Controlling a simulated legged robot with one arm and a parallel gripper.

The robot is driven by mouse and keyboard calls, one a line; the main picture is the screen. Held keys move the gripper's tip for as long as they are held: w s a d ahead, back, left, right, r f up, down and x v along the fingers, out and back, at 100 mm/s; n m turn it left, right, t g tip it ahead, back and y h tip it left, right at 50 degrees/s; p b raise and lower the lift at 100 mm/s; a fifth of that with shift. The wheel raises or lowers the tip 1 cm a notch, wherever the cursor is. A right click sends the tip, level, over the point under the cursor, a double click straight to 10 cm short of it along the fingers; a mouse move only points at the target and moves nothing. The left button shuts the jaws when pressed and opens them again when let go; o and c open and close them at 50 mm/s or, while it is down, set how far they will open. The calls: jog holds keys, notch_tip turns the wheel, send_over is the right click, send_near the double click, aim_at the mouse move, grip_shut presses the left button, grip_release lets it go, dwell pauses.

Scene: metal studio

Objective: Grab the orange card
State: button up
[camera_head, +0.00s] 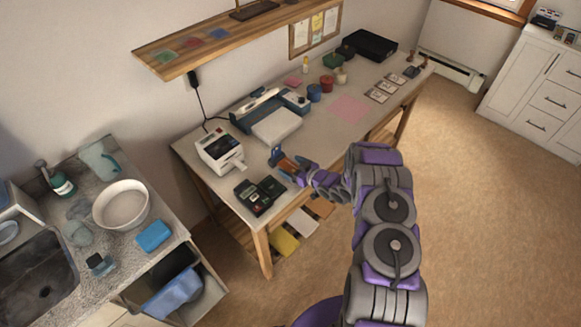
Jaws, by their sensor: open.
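A flat orange-brown sheet (321,207) lies on the shelf under the table, beside a white sheet (302,222) and a yellow sheet (285,243). It is below and to the right of my gripper, and partly hidden by the table edge and my arm.
The worktable (362,132) bears a white printer (219,152), a card terminal (254,196), a blue-grey machine (272,120), several small pots and cards. A counter with a sink (36,282) and white bowl (121,204) is at left. Floor at right is clear.

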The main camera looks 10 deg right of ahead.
jog(key=shift+w+a+f, duration=0.2)
jog(key=shift+w+a, duration=0.15)
jog(key=shift+a, duration=0.45)
jog(key=shift+d+r, duration=0.1)
jog(key=shift+d, duration=0.3)
jog(key=c, duration=0.8)
jog(key=shift+a, duration=0.3)
jog(key=shift+c, duration=1.2)
